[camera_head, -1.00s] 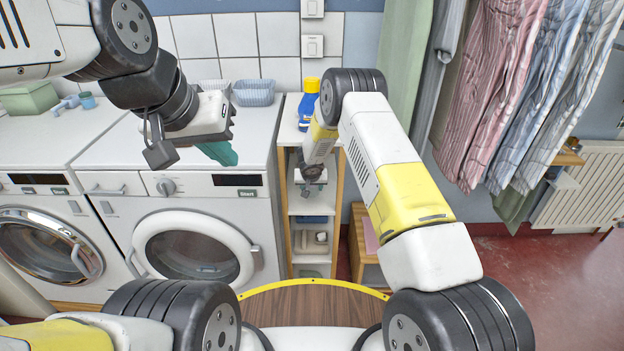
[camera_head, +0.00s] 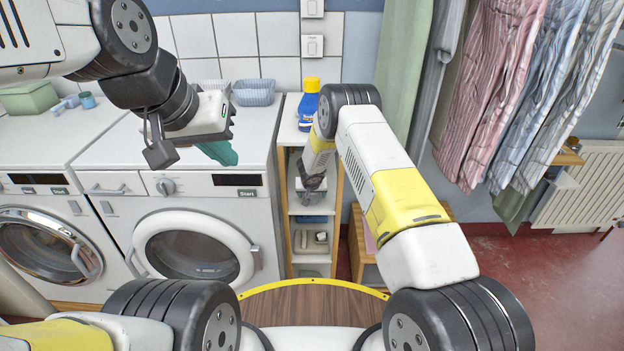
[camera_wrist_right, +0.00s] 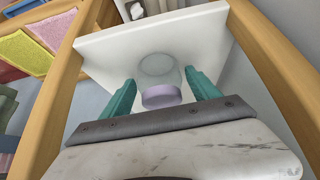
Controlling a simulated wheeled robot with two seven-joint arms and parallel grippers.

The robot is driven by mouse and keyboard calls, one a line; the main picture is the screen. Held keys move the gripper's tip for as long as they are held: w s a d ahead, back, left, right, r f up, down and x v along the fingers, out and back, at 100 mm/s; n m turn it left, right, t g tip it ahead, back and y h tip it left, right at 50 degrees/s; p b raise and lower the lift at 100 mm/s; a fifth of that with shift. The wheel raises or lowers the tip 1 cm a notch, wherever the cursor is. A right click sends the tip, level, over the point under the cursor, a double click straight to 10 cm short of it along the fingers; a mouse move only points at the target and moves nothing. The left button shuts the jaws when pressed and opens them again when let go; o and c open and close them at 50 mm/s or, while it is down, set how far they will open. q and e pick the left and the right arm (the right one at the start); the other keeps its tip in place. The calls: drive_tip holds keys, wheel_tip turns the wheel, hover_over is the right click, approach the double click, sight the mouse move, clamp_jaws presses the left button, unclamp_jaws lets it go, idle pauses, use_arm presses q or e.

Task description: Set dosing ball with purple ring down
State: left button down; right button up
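The dosing ball, a clear round cup (camera_wrist_right: 157,67) with a purple ring (camera_wrist_right: 161,97), is in the right wrist view over a white shelf board (camera_wrist_right: 110,48). My right gripper (camera_wrist_right: 160,88) has its two teal fingers apart, one on each side of the ball, with narrow gaps seen beside it. Whether the ball rests fully on the board is hard to tell. In the head view my right gripper (camera_head: 313,184) is inside the narrow shelf rack, and the ball is hidden. My left gripper (camera_head: 220,153) hangs over the white washer; its finger opening cannot be made out.
Wooden posts (camera_wrist_right: 262,60) flank the shelf board closely. A blue bottle with a yellow cap (camera_head: 309,103) stands on the rack top. Lower shelves hold small items (camera_head: 312,240). Two front-loading machines (camera_head: 195,235) are to the left, hanging shirts (camera_head: 505,90) to the right.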

drive_tip(key=v, duration=1.2)
drive_tip(key=shift+r, duration=0.15)
drive_tip(key=shift+s, duration=0.1)
